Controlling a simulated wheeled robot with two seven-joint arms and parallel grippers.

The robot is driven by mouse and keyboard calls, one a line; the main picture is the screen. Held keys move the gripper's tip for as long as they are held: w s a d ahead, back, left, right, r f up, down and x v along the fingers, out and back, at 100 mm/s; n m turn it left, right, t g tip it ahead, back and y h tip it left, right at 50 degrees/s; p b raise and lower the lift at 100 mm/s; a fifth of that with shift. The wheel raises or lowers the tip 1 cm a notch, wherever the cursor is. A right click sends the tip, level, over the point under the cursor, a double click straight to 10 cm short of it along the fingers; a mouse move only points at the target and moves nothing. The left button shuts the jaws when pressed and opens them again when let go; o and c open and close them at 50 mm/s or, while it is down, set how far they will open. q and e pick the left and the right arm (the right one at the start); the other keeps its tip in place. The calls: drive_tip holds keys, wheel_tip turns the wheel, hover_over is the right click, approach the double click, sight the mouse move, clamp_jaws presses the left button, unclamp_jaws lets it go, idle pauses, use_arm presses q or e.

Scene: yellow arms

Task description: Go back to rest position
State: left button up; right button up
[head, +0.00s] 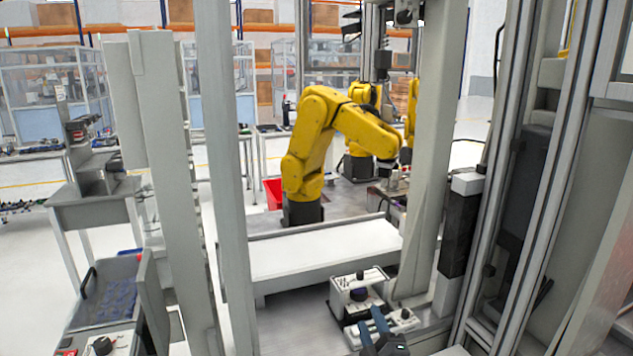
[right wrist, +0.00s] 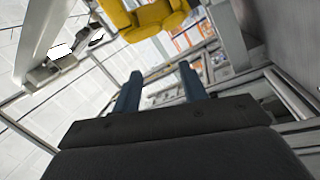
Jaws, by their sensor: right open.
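My right gripper (head: 372,328) shows at the bottom of the head view, right of the middle. Its two blue fingers are apart with nothing between them. In the right wrist view the same gripper (right wrist: 160,85) points up and away, its fingers spread and empty. In the head view it overlaps the lower part of a white control box with a dark knob (head: 358,292); I cannot tell whether they touch. My left gripper is not in view.
A yellow robot arm (head: 318,130) stands behind a white bench (head: 320,250). Grey posts (head: 225,170) rise at left, and a metal frame (head: 540,200) fills the right. A grey bin with blue contents (head: 100,275) sits at lower left.

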drive_tip(key=s+d+f+m+g+h, duration=0.2)
drive_tip(key=s+d+f+m+g, duration=0.1)
drive_tip(key=f, duration=0.2)
drive_tip(key=s+d+f+m+g+h, duration=0.2)
drive_tip(key=s+d+f+m, duration=0.15)
drive_tip(key=f, duration=0.25)
drive_tip(key=s+d+f+m+g, duration=0.25)
drive_tip(key=s+f+g, duration=0.4)
drive_tip(key=s, duration=0.55)
drive_tip(key=s+d+f+m+g, duration=0.1)
drive_tip(key=s+f+m+g, duration=0.35)
drive_tip(key=s+f, duration=0.55)
wheel_tip(320, 180, down, 17)
drive_tip(key=a+g, duration=0.1)
drive_tip(key=a, duration=0.1)
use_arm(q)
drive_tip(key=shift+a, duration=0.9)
use_arm(e)
drive_tip(key=s+f, duration=0.4)
drive_tip(key=f, duration=0.8)
drive_tip(key=s+a+f+g, duration=0.1)
drive_tip(key=s+f, duration=0.3)
drive_tip(key=f, duration=0.9)
drive_tip(key=shift+f+y, duration=0.25)
drive_tip(key=shift+y, duration=0.15)
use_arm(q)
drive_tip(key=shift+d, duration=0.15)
use_arm(e)
drive_tip(key=shift+s+a, duration=0.1)
